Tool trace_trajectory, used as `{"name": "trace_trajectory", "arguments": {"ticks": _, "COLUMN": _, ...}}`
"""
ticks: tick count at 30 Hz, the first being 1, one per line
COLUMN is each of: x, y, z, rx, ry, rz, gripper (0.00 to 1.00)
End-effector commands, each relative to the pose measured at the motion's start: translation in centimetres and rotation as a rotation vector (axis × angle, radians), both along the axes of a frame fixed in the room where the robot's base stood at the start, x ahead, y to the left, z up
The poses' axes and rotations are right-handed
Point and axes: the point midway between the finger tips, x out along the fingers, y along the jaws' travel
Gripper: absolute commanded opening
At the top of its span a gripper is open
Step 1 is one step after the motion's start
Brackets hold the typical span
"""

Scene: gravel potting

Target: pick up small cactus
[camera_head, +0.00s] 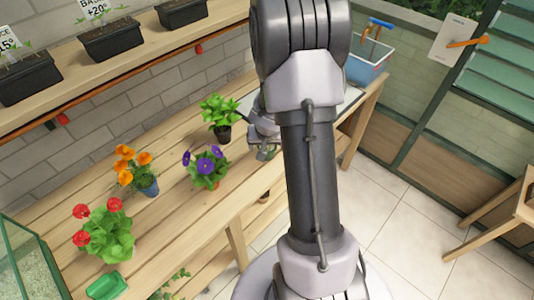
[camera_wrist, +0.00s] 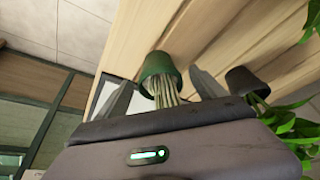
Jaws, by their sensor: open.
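The small cactus (camera_wrist: 165,96) shows in the wrist view as a pale green ribbed stem in a dark green pot (camera_wrist: 157,66). My gripper (camera_wrist: 160,79) is open, with one finger on each side of the cactus and its pot. A gap shows between each finger and the pot, and nothing is clamped. The lower part of the stem in this view is hidden behind the gripper body. In the head view my gripper (camera_head: 264,148) is low over the wooden bench, partly behind my arm; I cannot make out the cactus there.
A leafy plant in a black pot (camera_wrist: 245,82) stands close beside one finger; it also shows in the head view (camera_head: 222,115). Purple (camera_head: 205,165), orange (camera_head: 137,170) and red (camera_head: 103,230) flowers stand farther left on the bench (camera_head: 185,225). A blue-rimmed tub (camera_head: 368,68) is at the back.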

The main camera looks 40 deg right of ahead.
Motion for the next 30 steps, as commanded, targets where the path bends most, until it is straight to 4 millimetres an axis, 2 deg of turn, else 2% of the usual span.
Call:
{"name": "trace_trajectory", "arguments": {"ticks": 1, "x": 0.21, "y": -0.20, "z": -1.11, "rx": 0.000, "ry": 0.000, "rz": 0.000, "gripper": 0.80}}
{"name": "trace_trajectory", "arguments": {"ticks": 2, "x": 0.32, "y": -0.30, "z": -1.32, "rx": 0.000, "ry": 0.000, "rz": 0.000, "gripper": 0.80}}
{"name": "trace_trajectory", "arguments": {"ticks": 9, "x": 0.45, "y": -0.41, "z": -1.25, "rx": 0.000, "ry": -0.001, "rz": -0.001, "gripper": 0.80}}
{"name": "trace_trajectory", "arguments": {"ticks": 11, "x": 0.44, "y": -0.41, "z": -1.24, "rx": 0.000, "ry": -0.001, "rz": -0.001, "gripper": 0.70}}
{"name": "trace_trajectory", "arguments": {"ticks": 18, "x": 0.44, "y": -0.40, "z": -1.25, "rx": 0.000, "ry": -0.001, "rz": -0.001, "gripper": 0.23}}
{"name": "trace_trajectory", "arguments": {"ticks": 21, "x": 0.45, "y": -0.41, "z": -1.23, "rx": -0.001, "ry": -0.002, "rz": -0.001, "gripper": 0.06}}
{"name": "trace_trajectory", "arguments": {"ticks": 30, "x": 0.60, "y": -0.28, "z": -0.70, "rx": -0.001, "ry": -0.002, "rz": 0.000, "gripper": 0.06}}
